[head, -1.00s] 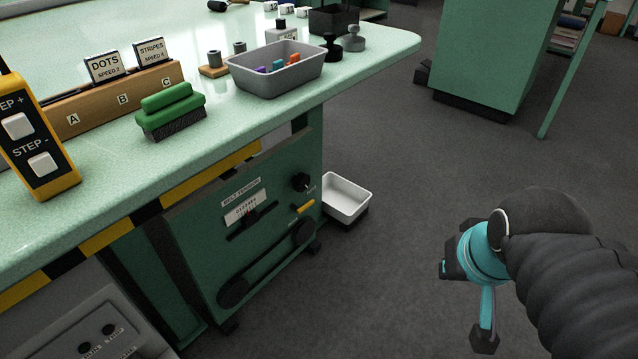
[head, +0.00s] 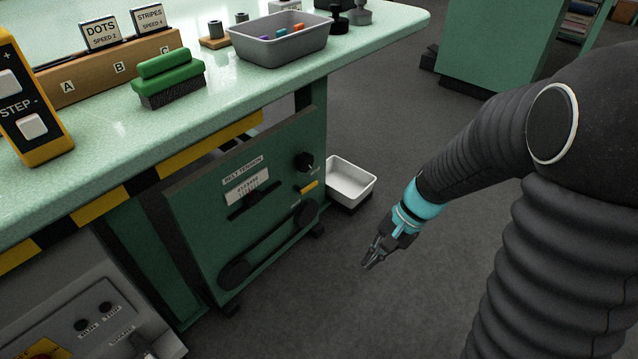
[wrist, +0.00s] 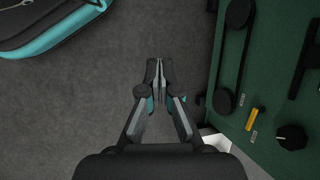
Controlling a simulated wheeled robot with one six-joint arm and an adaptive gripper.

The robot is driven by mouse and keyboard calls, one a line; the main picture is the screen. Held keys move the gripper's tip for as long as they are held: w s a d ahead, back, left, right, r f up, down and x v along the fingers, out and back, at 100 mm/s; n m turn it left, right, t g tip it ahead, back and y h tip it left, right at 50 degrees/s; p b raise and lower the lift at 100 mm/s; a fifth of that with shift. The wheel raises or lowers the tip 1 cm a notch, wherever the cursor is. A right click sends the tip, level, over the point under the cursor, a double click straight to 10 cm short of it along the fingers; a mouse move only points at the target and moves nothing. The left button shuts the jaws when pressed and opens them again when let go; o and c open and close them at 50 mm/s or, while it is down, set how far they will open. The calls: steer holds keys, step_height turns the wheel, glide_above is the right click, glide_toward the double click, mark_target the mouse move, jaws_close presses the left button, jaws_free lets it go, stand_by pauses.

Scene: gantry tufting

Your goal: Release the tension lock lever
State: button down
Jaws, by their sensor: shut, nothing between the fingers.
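In the wrist view my gripper (wrist: 160,66) points at bare floor, with the panel at the right.
A belt on two black pulleys (head: 270,246) runs along the panel's lower part. A slotted scale (head: 248,188) is above it. The bench top (head: 235,92) overhangs. The floor in front is clear.

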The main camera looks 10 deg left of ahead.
steer(key=w+a+f+m+t+y+b, duration=0.1)
steer(key=w+a+f+m+t+y, duration=0.15)
steer(key=w+a+f+m, duration=0.5)
steer(key=w+a+f+m+t+y+b, duration=0.1)
steer(key=w+a+f+m+y, duration=0.1)
steer(key=w+f+m+y, duration=0.45)
steer(key=w+f+m+t+h, duration=0.2)
steer(key=w+m+t, duration=0.45)
steer(key=w, duration=0.65)
steer(key=w+a+r, duration=0.1)
steer(key=w+a, duration=0.4)
steer(key=a, duration=0.2)
steer(key=shift+r, duration=0.15)
